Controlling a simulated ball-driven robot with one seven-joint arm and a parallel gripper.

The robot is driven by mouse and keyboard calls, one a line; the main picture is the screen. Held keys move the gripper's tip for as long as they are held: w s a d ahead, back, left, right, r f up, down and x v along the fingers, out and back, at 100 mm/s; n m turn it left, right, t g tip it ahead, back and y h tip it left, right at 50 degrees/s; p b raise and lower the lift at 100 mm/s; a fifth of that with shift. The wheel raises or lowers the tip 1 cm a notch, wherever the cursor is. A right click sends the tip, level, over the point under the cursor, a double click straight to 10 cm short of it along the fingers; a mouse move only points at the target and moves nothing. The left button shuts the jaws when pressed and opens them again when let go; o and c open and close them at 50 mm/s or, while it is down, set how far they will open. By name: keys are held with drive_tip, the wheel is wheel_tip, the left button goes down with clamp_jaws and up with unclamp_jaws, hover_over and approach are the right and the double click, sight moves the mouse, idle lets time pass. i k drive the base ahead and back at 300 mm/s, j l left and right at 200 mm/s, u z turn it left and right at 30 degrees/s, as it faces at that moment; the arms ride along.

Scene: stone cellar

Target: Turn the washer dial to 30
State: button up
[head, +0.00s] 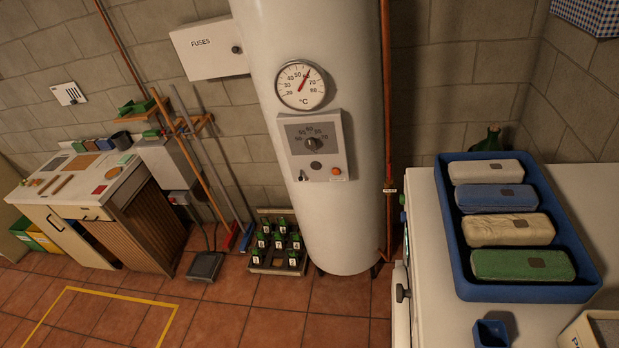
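A white machine (428,235), which looks like the washer, stands at the right. I see its top and only a thin edge-on strip of its front. A dark knob (402,293) sticks out from that front; I cannot tell if it is the dial, and no numbers or pointer can be read there. A small green patch shows higher on the same edge. My gripper is not in view.
A blue tray (449,211) with several cases and a small blue box (490,333) stand on the machine. A white boiler (343,222) with a thermometer (301,86) and control dial (311,143) stands left of it. A bottle crate (277,268) is on the floor; tiles in front are clear.

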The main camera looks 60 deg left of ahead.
sight(401, 293)
drive_tip(key=u, duration=0.8)
drive_tip(key=i+j+z, duration=0.15)
drive_tip(key=j+z, duration=0.15)
drive_tip(key=j, duration=0.15)
drive_tip(key=k+j+z, duration=0.1)
drive_tip(key=k, duration=0.45)
drive_tip(key=i+j+z, duration=0.2)
drive_tip(key=i+j, duration=0.3)
drive_tip(key=i, duration=0.1)
